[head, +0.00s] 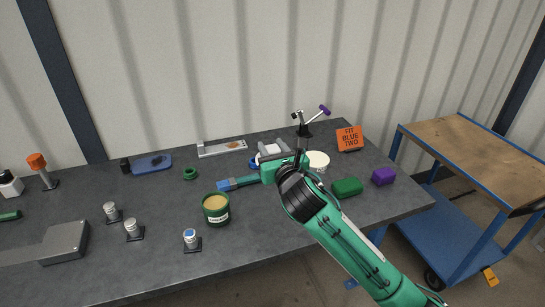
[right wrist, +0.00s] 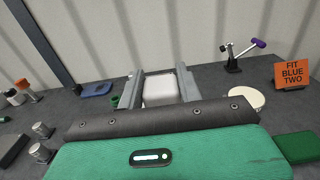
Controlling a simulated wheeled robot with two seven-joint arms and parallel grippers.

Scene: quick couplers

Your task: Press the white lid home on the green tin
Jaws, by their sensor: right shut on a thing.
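The green tin (head: 216,214) stands upright on the grey table, left of my right gripper, with a pale tan top and a light label. My right gripper (head: 270,150) is above the back of the table, clear of the tin. In the right wrist view its two grey fingers (right wrist: 160,90) are on either side of a white piece (right wrist: 162,88), which looks like the white lid; its full outline is hidden. A round cream-coloured thing (head: 318,160) is just right of the gripper, partly behind my arm; it also shows in the right wrist view (right wrist: 246,97). My left gripper is not in view.
A blue-and-teal brush-like tool (head: 236,183) lies between tin and gripper. Green (head: 346,187) and purple (head: 384,176) blocks lie at right. A toggle clamp (head: 305,127) and orange sign (head: 349,138) stand behind. Several silver-topped fittings (head: 191,240) stand left of the tin.

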